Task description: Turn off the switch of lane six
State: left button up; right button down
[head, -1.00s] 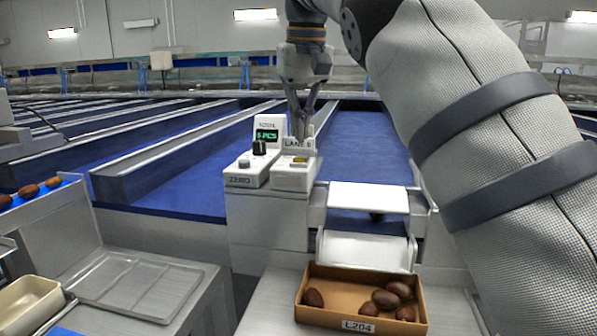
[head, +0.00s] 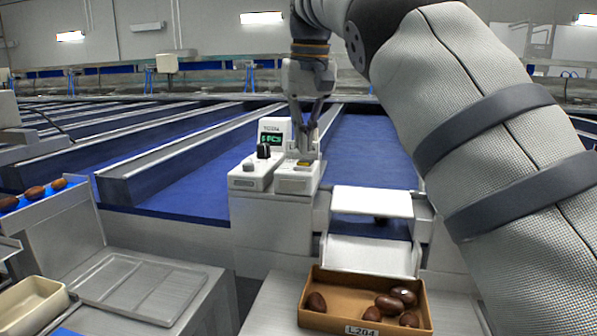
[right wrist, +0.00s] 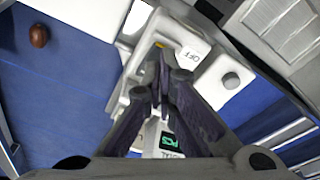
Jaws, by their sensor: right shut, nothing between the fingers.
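The lane switch box (head: 297,183) is a small white box with a yellow patch on top, beside a counter unit with a green display (head: 272,139). My right gripper (head: 304,151) is shut and empty, pointing down just over the back of the switch box. In the right wrist view its fingertips (right wrist: 161,58) are close to the yellow patch (right wrist: 160,45), and an OFF marking (right wrist: 186,53) shows beside them. The fingers hide the lane label and the switch itself, so its position and any contact cannot be told. My left gripper is not in view.
A black knob (head: 264,151) and a grey button (head: 248,167) sit left of the switch box. Blue lanes run behind. A grey tray (head: 135,287) lies at left.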

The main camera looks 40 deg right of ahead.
jog(key=shift+f, duration=1.1)
dwell(1.1)
jog(key=shift+f, duration=0.1)
